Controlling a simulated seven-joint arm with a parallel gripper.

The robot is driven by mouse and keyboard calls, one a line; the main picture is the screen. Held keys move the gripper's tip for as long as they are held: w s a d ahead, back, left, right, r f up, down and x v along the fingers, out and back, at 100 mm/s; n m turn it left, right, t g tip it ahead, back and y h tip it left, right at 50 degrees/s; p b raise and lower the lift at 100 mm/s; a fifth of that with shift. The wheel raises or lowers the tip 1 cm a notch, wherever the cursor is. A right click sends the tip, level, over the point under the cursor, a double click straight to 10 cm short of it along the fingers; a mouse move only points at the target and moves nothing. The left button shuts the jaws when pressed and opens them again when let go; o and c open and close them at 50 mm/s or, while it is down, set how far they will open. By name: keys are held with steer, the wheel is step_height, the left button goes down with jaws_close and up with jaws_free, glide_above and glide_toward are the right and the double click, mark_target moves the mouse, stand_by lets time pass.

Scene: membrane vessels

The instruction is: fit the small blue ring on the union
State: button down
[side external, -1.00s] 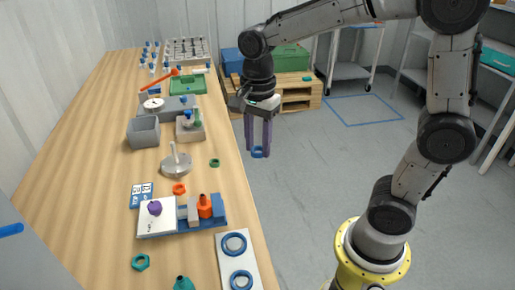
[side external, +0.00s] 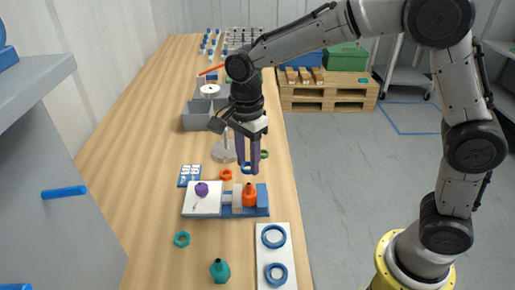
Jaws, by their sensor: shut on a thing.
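My gripper (side external: 247,166) points down and is shut on the small blue ring (side external: 246,169), which sits between its two purple fingertips. It hangs just behind a blue fixture (side external: 262,210) with grey blocks on the table. An orange fitting (side external: 249,196) stands upright in that fixture, in front of and below the ring. I take this fitting to be the union, but cannot tell for sure. The ring's exact height above the table is unclear.
A white plate with a purple knob (side external: 202,189) joins the fixture's left. An orange ring (side external: 226,175) and green ring (side external: 264,154) lie close by. A white board (side external: 274,256) holds two larger blue rings. A teal nut (side external: 182,239) and teal fitting (side external: 220,271) are in front.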

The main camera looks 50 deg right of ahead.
mark_target(249, 184)
steer(key=shift+f, duration=3.7)
steer(key=shift+c, duration=2.1)
jaws_free()
step_height(249, 184, up, 14)
steer(key=shift+f, duration=0.1)
